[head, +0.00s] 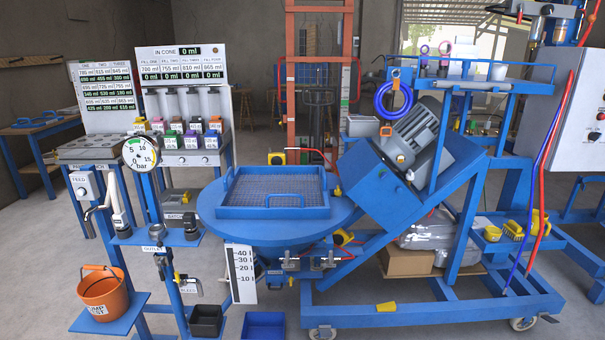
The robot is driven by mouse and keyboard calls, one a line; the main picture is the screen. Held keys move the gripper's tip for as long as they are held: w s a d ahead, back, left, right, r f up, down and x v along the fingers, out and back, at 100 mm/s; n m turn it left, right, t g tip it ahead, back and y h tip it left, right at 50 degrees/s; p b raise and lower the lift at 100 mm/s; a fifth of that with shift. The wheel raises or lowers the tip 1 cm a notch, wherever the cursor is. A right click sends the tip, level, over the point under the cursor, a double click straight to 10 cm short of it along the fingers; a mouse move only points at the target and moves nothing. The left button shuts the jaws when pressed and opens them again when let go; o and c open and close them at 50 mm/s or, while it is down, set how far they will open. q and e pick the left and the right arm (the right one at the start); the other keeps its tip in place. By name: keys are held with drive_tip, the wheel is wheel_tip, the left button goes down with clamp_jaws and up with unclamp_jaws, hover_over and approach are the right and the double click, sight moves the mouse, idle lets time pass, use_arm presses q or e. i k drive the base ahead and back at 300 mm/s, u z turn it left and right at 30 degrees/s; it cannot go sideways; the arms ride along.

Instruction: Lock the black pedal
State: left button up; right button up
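A small black piece (550,319) sticks out beside the right front caster wheel (523,323), low at the blue wheeled frame's (430,312) right end. It looks like a pedal, but it is too small to tell whether it is up or down. Another caster wheel (322,333) shows at the frame's left end, partly cut off by the bottom edge; no black pedal can be made out on it. A small yellow piece (386,307) sits on the frame's front beam. Neither of my grippers is in view.
A round blue hopper with a mesh tray (272,199) stands in the middle. An orange bucket (103,293) sits on a blue platform at the left. Blue and red hoses (541,160) hang at the right. Grey floor is clear at the lower right.

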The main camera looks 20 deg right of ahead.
sight(552, 320)
drive_tip(key=z, duration=0.75)
drive_tip(key=i, duration=0.85)
drive_tip(key=z, duration=1.5)
drive_tip(key=i, duration=0.6)
drive_tip(key=z, duration=0.1)
drive_tip(key=k, duration=0.5)
drive_tip(key=u, duration=0.5)
drive_tip(key=k, duration=0.85)
drive_tip(key=z, duration=0.15)
drive_tip(key=i, duration=0.75)
drive_tip(key=z, duration=1.05)
drive_tip(key=i, duration=1.25)
drive_tip(key=z, duration=0.3)
drive_tip(key=i, duration=1.4)
drive_tip(key=u, duration=0.8)
drive_tip(key=i, duration=0.85)
drive_tip(key=u, duration=0.75)
